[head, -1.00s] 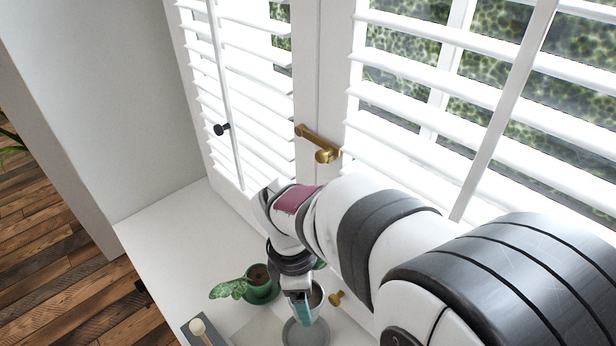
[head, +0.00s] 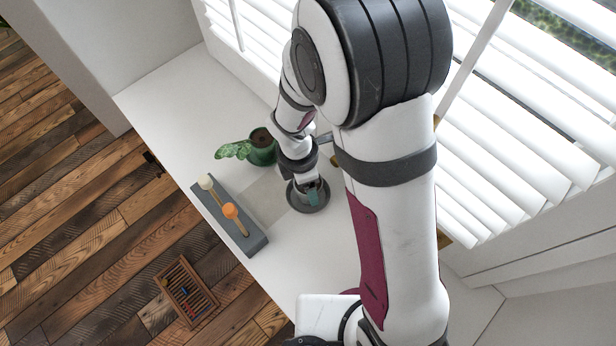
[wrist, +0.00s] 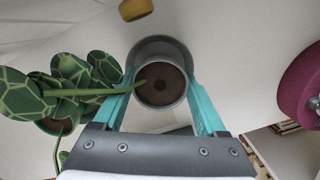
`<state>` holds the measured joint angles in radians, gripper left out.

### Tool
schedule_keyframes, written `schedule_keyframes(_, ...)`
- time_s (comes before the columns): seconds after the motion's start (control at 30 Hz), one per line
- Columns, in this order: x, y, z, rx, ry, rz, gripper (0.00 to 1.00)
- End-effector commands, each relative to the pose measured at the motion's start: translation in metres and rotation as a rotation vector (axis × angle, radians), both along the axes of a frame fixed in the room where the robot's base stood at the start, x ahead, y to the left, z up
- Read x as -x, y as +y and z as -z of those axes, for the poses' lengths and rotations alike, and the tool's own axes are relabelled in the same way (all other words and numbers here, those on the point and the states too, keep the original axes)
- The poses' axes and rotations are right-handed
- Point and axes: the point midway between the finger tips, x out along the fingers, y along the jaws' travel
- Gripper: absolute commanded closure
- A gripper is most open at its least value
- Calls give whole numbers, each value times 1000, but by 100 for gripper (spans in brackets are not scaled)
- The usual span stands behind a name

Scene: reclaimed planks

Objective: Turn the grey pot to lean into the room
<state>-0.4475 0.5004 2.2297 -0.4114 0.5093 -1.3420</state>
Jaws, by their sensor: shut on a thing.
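The grey pot (wrist: 178,97), filled with dark soil, sits upright between my gripper's teal fingers in the wrist view. My gripper (wrist: 160,92) is shut on it, one finger on each side. A thin green stem (wrist: 97,92) reaches from the pot's rim leftward across the left finger toward large patterned leaves. A grey saucer (wrist: 150,45) shows around the pot's far side. In the head view my gripper (head: 309,190) points down over the saucer (head: 322,206) on the white sill; my wrist hides most of the pot there.
A green pot (head: 262,154) stands close by at the upper left, with a leaf (head: 233,151) beside it. A grey tray (head: 254,243) with white-ended and orange-ended tools lies by the sill's edge. White shutters (head: 510,130) rise behind. A slatted wooden box (head: 186,291) is on the floor.

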Motion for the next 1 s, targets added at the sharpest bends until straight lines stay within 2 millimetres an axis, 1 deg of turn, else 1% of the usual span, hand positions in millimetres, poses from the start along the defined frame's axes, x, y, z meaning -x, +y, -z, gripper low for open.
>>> schedule_keyframes(0.03, 0, 0, 0, 0, -1, 0, 24)
schedule_keyframes(0.17, 0, 0, 0, 0, -1, 0, 1)
schedule_keyframes(0.37, 0, 0, 0, 0, 0, 0, 0)
schedule_keyframes(0.47, -1, 1, -5, -1, -3, 0, 0)
schedule_keyframes(0.57, 0, 3, -22, -2, -5, 0, 0)
schedule_keyframes(0.67, 0, 6, -48, -4, -7, 2, 0)
schedule_keyframes(0.8, 2, 11, -90, -4, -8, -1, 0)
schedule_keyframes(0.9, 3, 14, -118, -4, -7, -1, 0)
schedule_keyframes(1.0, 5, 16, -139, -3, -4, -1, 0)
